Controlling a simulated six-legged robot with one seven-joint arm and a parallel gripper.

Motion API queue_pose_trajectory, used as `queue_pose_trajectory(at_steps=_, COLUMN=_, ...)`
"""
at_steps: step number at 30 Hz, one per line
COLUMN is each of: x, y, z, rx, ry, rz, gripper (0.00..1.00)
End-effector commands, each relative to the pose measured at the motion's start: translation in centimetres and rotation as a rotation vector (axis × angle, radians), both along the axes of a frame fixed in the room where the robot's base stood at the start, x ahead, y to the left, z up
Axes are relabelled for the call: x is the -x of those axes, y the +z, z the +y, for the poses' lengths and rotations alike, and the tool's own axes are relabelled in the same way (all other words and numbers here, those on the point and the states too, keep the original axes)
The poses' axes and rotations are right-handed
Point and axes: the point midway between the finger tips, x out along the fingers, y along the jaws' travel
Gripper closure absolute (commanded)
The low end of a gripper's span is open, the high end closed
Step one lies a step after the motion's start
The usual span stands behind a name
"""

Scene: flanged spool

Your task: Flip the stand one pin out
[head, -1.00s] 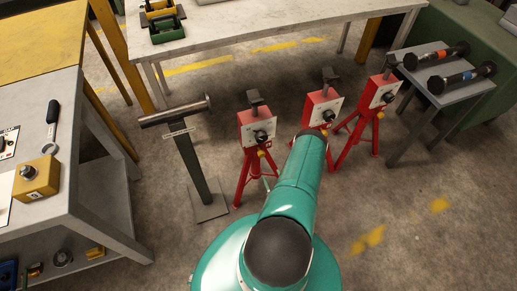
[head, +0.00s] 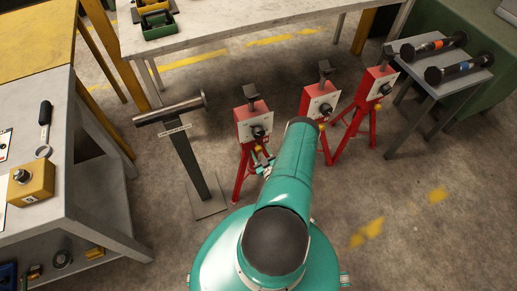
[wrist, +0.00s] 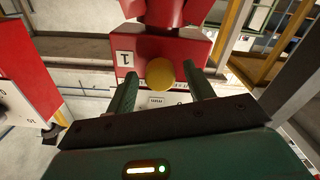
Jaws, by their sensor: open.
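Three red stands with grey heads and white face plates stand in a row in the head view. The leftmost stand (head: 254,122) has my gripper (head: 264,163) just below its box. In the wrist view, a red stand (wrist: 185,48) carries a white label with a "1". A round yellow pin knob (wrist: 161,74) shows on it. My gripper (wrist: 163,84) is open, with one finger on each side of the knob and visible gaps between. The pin's shaft is hidden behind the knob.
The middle stand (head: 319,102) and right stand (head: 375,84) are close by. A grey post with a roller (head: 170,110) stands to the left. A small table (head: 446,85) at right holds two dark spools. Workbenches are at left and back; floor is clear at lower right.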

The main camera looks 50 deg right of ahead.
Motion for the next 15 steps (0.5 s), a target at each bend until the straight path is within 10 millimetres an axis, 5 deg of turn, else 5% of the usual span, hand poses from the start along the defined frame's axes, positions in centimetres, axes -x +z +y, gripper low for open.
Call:
queue_pose_trajectory(at_steps=14, x=-2.0, y=0.0, z=-1.2, rx=0.000, ry=0.000, rz=0.001, gripper=0.47)
queue_pose_trajectory(at_steps=15, x=-2.0, y=0.0, z=-1.2, rx=0.000, ry=0.000, rz=0.001, gripper=0.53)
